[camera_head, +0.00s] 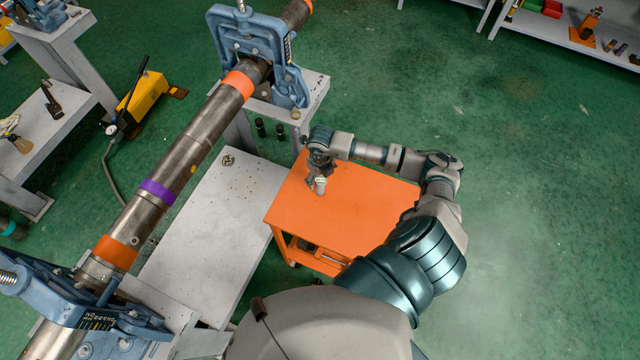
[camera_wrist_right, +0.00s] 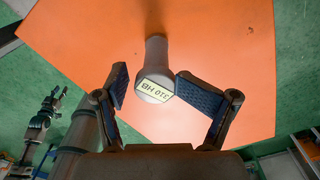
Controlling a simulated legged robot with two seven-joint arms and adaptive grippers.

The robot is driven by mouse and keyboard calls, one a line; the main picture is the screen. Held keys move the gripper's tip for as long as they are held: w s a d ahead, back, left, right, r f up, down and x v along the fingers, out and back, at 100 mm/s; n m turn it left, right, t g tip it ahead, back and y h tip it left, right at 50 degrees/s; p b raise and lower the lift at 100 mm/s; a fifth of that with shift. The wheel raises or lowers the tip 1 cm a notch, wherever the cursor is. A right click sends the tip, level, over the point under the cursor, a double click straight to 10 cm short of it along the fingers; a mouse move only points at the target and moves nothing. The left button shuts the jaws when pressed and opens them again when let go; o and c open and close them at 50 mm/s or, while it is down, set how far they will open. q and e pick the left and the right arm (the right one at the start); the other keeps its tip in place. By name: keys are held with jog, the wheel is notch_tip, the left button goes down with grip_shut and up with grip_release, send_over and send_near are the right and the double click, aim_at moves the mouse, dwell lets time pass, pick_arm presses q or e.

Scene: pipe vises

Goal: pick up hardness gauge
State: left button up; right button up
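The hardness gauge (camera_wrist_right: 156,70) is a light grey handheld body with a lit display on its end, standing out against the orange cart top in the right wrist view. In the head view the gauge (camera_head: 320,186) is small, at the cart's left part, just below my right gripper (camera_head: 317,172). In the wrist view my right gripper (camera_wrist_right: 149,80) is open.
The orange cart (camera_head: 365,215) has a largely bare top and an open shelf below. A pale table (camera_head: 215,215) stands to its left. A long pipe (camera_head: 185,165) runs diagonally through a blue vise (camera_head: 290,80). Green floor is free to the right.

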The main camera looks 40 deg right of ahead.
jog(key=f, duration=0.3)
jog(key=shift+s+d+f, duration=0.15)
jog(key=shift+s+d, duration=0.1)
jog(key=shift+d, duration=0.05)
jog(key=shift+a+f, duration=0.1)
jog(key=shift+f, duration=0.2)
jog(key=shift+w+a, duration=0.15)
jog(key=shift+a, duration=0.3)
jog(key=shift+a+r, duration=0.15)
jog(key=shift+a, duration=0.1)
jog(key=shift+c, duration=0.3)
jog(key=shift+a+r, duration=0.1)
jog(key=c, duration=0.9)
jog(key=shift+s+d+f, duration=0.2)
jog(key=shift+d, duration=0.3)
grip_shut()
jog(key=shift+d, duration=0.1)
pick_arm(q)
jog(key=shift+d+r, duration=0.2)
jog(key=shift+r, duration=0.1)
pick_arm(e)
jog(key=shift+a, duration=0.2)
